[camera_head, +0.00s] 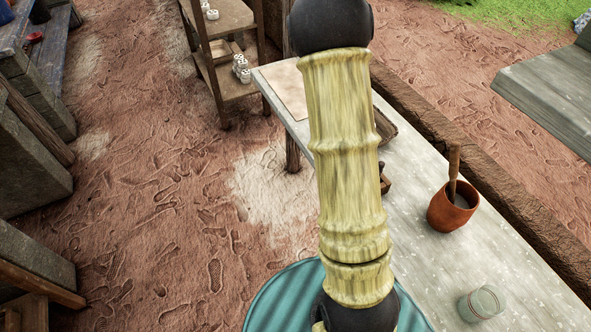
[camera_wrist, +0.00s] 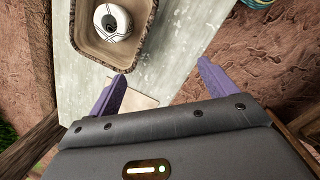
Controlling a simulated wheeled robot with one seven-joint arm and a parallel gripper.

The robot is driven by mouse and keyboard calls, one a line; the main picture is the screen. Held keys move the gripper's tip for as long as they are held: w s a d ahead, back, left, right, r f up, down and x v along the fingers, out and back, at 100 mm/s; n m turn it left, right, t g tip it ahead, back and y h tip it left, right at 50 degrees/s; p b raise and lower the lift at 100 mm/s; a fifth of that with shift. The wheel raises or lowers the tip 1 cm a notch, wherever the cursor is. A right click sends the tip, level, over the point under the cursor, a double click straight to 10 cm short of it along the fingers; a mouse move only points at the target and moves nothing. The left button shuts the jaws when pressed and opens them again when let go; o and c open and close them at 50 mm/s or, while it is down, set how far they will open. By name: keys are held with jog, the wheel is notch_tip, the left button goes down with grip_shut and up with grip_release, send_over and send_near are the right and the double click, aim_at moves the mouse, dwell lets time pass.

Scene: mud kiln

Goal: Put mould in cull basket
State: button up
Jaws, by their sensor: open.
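My gripper (camera_wrist: 162,71) is open and empty in the wrist view, its two purple fingers wide apart. A brown-rimmed tray or basket (camera_wrist: 85,47) lies on the table beyond the left finger. A white round piece with dark lines and a dark centre (camera_wrist: 115,20) sits inside it. I cannot tell if this is the cull basket. In the head view the tray's rim (camera_head: 386,127) shows partly behind my arm. A small brown wooden item (camera_head: 385,184), possibly the mould, is also half hidden by my arm. My gripper is not visible in the head view.
The grey table (camera_head: 425,180) bears a terracotta pot (camera_head: 451,213) with a wooden handle in it, a clear glass (camera_head: 481,303) and a beige sheet (camera_head: 284,90). A wooden shelf (camera_head: 228,20) with small white pieces stands beyond. Open earth floor (camera_head: 150,190) lies left.

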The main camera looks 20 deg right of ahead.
jog(key=s+a+m+t+y, duration=0.2)
jog(key=s+a+m, duration=0.6)
jog(key=s+a, duration=1.1)
jog(key=shift+s+a+r+t+y, duration=0.2)
jog(key=shift+a+t+y, duration=0.1)
jog(key=shift+a+t, duration=0.25)
jog(key=c, duration=1)
jog(key=shift+c, duration=0.2)
jog(key=shift+w, duration=0.1)
